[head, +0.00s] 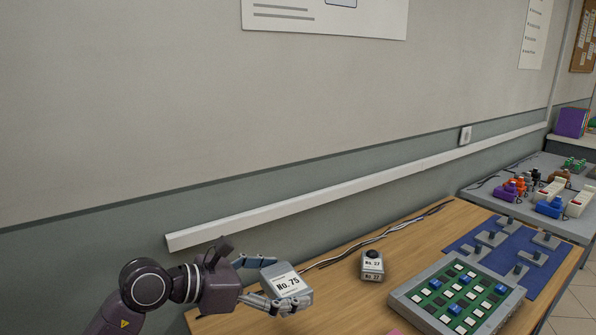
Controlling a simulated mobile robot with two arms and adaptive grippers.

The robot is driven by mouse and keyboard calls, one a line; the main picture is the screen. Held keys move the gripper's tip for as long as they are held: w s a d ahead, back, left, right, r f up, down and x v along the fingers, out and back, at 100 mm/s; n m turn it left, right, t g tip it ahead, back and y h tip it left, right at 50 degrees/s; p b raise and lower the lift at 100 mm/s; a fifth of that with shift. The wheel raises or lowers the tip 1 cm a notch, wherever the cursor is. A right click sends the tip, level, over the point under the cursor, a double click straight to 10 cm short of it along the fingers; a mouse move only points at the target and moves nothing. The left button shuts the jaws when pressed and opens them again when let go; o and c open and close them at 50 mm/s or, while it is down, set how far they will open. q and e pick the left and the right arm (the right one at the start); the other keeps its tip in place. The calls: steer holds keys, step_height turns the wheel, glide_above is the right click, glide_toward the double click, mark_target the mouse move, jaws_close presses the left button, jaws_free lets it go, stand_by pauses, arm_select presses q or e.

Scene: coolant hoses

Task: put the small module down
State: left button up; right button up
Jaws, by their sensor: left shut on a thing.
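The small module (283,281) is a grey box with a white label reading "No. 75". My left gripper (262,284) comes in from the lower left and is shut on it. It holds the module tilted, at the left part of the wooden table (330,302). I cannot tell whether the module touches the table top. A second grey module (372,266), labelled "No. 22" or similar with a dark round knob on top, stands on the table to the right, apart from the gripper. My right gripper is not in view.
A grey tray (407,308) with a green board and blue and white pieces lies at the front right. Behind it is a blue mat (491,265) with several grey fittings. Dark cables (380,238) run along the table's back edge by the wall. Bare wood lies between the modules.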

arm_select(q)
steer(key=s+a+f, duration=0.3)
steer(key=s+a, duration=0.5)
steer(key=s, duration=0.1)
steer(key=s+a+f+t, duration=0.1)
steer(key=s+a+f, duration=0.2)
steer(key=s+a, duration=0.5)
steer(key=shift+s+n, duration=0.4)
steer(key=shift+s, duration=0.1)
